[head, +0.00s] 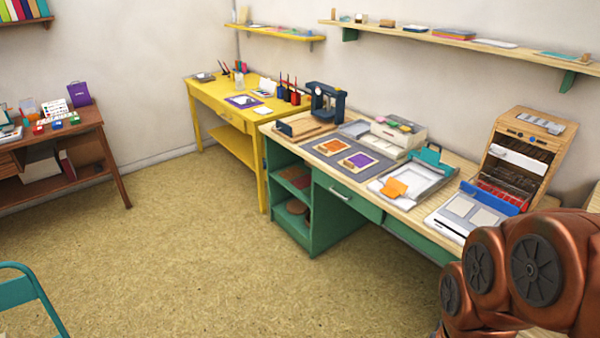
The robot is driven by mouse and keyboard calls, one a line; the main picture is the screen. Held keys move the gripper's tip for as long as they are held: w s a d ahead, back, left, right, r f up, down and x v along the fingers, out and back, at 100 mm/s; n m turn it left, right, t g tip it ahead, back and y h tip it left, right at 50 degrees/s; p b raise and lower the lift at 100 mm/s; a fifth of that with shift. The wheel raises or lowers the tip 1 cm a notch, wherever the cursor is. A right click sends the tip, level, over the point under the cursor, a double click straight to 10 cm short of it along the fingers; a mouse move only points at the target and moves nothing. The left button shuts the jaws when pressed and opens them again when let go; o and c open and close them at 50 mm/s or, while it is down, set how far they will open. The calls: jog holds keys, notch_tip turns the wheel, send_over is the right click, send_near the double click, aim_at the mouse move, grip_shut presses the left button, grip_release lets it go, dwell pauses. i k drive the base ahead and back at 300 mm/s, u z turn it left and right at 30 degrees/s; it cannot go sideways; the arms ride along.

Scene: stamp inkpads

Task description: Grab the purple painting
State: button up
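A small picture with a purple square (359,160) on a pale border lies flat on a dark grey mat (328,148) on the green desk. It is probably the purple painting. A similar picture with an orange square (330,146) lies beside it to the left. A purple-edged sheet (243,101) also lies on the yellow table, too small to make out fully. My copper arm shows at the lower right, apart from the pictures. My gripper is out of view.
On the green desk (345,208), a tray with an orange piece (395,187), a grey-white box (394,138), a dark press (326,103) and a wooden rack (519,155) surround the mat. The floor (190,255) in front is clear. A teal chair (35,300) stands lower left.

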aim_at(359, 161)
jog(key=u, duration=0.8)
jog(key=i, duration=0.6)
jog(key=u, duration=0.65)
jog(key=i, duration=1.55)
jog(key=z, duration=0.85)
jog(key=i, duration=0.85)
jog(key=z, duration=1.2)
jog(key=i, duration=0.3)
jog(key=z, duration=0.25)
